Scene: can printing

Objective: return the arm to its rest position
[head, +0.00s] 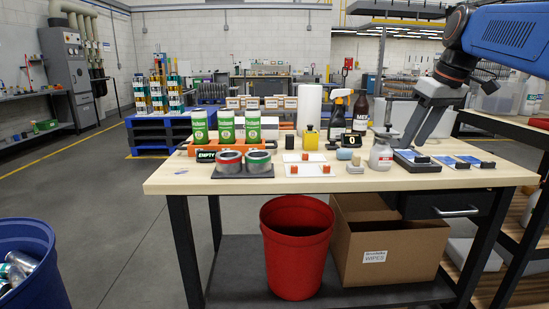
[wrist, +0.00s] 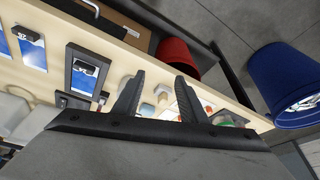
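My blue-and-grey arm (head: 505,38) comes in from the upper right in the head view. My gripper (head: 414,138) hangs from it with its fingers angled down above the right part of the workbench (head: 240,182). In the wrist view my gripper (wrist: 160,80) shows two black fingers spread apart with nothing held between them. The bench top (wrist: 115,45) and small items on it lie beyond the fingers.
Green cans (head: 225,127) stand at the bench's left. A red bin (head: 297,250) and cardboard box (head: 385,255) sit below. A blue bin (head: 35,265) stands at left.

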